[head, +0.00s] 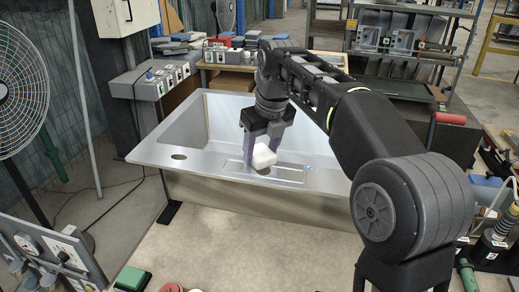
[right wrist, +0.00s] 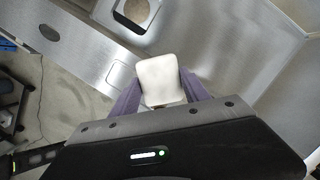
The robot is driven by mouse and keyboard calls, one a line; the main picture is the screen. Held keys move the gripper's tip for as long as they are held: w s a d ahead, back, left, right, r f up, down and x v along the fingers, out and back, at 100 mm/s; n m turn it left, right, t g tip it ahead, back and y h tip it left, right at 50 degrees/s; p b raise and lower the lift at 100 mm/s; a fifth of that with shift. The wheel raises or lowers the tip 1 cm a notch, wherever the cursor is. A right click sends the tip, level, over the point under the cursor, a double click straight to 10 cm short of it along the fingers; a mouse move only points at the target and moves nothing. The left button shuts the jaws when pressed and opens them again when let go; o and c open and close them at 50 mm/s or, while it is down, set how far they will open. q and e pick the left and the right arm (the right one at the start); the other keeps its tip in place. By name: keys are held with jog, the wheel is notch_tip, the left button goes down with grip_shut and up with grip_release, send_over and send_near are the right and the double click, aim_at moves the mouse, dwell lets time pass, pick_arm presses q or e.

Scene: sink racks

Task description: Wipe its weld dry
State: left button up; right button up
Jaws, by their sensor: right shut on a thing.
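A stainless steel sink (head: 215,168) stands in the middle of the head view, with a deep basin behind a flat front ledge. My right gripper (head: 262,156) is over this ledge, pointing down, its purple fingers shut on a white pad (head: 265,158). The right wrist view shows the pad (right wrist: 160,80) between the fingers, above the steel (right wrist: 226,58). I cannot tell whether the pad touches the metal. A thin rectangular outline (head: 292,181) marks the ledge by the pad. I cannot make out the weld for certain. My left gripper is not in view.
A round hole (head: 179,156) is in the ledge's left part. A fan (head: 20,90) stands at far left, above a gauge panel (head: 55,250). A switch box (head: 152,82) is behind the sink's left corner. A green button (head: 132,278) lies in front.

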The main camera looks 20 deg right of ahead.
aim_at(275, 154)
jog(key=shift+s+d+f+b, duration=0.1)
jog(key=shift+s+d+b, duration=0.4)
jog(key=shift+s+d, duration=0.5)
jog(key=shift+d, duration=0.35)
jog(key=shift+s, duration=0.1)
jog(key=shift+s+d+b, duration=0.25)
jog(key=shift+s+d, duration=0.25)
jog(key=shift+d, duration=0.2)
jog(key=shift+s+d+b, duration=0.2)
jog(key=shift+s+d, duration=0.3)
jog(key=shift+d, duration=0.2)
jog(key=shift+s+d+b, duration=0.5)
jog(key=shift+s+d, duration=0.4)
jog(key=shift+d, duration=0.3)
jog(key=shift+s+d, duration=0.15)
jog(key=shift+d, duration=0.05)
jog(key=shift+s+d, duration=0.1)
